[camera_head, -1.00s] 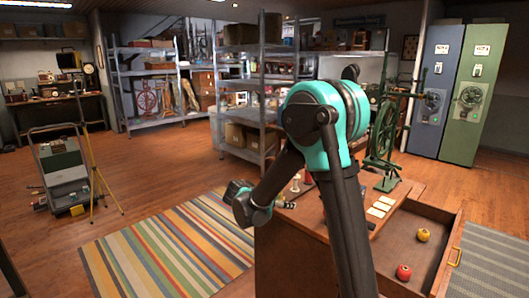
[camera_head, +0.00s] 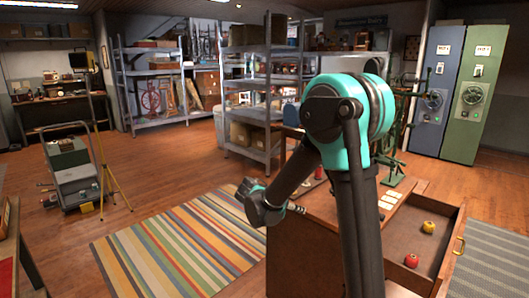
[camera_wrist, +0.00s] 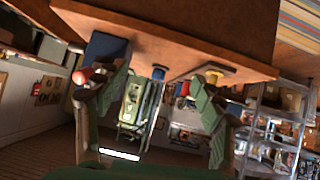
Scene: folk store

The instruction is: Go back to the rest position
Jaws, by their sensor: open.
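My arm rises in front of the wooden desk (camera_head: 300,240) in the head view, with its teal elbow joint high and a dark link folding down to the left. The gripper's fingertips are not clear in that view. In the wrist view my gripper (camera_wrist: 155,125) shows two dark greenish fingers spread wide apart, one at left and one at right. Nothing is seen held between them. The wrist view is turned over, with a brown wooden surface (camera_wrist: 170,35) across its top and a blue box (camera_wrist: 105,47) against it.
An open drawer (camera_head: 405,228) holds a red apple-like item (camera_head: 411,260) and a yellow one (camera_head: 428,227). A striped rug (camera_head: 185,245) lies on the floor at left. A table edge (camera_head: 10,245) stands at far left. Metal shelves (camera_head: 262,80) and cabinets (camera_head: 475,95) stand behind.

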